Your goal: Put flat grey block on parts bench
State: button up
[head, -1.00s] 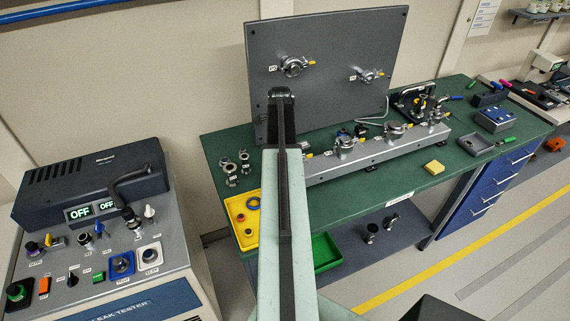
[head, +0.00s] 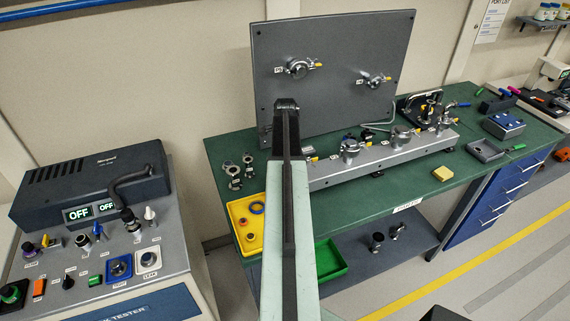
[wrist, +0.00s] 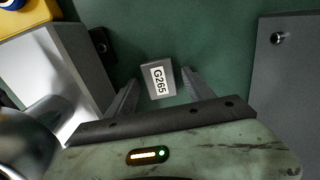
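A small grey block (wrist: 143,68) with a white label reading G265 shows in the wrist view, against the green bench top. It lies between and slightly beyond the tips of my gripper (wrist: 160,80). The two fingers are apart, with green showing on both sides of the block, so it does not look gripped. In the head view my arm covers the middle of the green bench (head: 395,200), and I cannot make out my fingers or this block there.
A grey upright panel (head: 340,100) and a long metal manifold (head: 375,163) stand on the bench. A leak tester (head: 95,180) stands left.

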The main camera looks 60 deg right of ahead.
notch_tip(320, 180, up, 12)
jog(key=p, duration=1.2)
jog(key=shift+r, duration=0.25)
jog(key=shift+f, duration=0.1)
jog(key=w+a+n, duration=0.4)
jog(key=w+a, duration=0.1)
jog(key=a, duration=0.5)
jog(key=w+a+n, duration=0.4)
jog(key=w+a, duration=0.2)
jog(key=a, duration=0.3)
jog(key=w+a+n, duration=0.4)
jog(key=w+a, duration=0.1)
jog(key=a, duration=0.5)
jog(key=a+n, duration=1.3)
jog(key=a, duration=1.7)
jog(key=shift+s, duration=0.2)
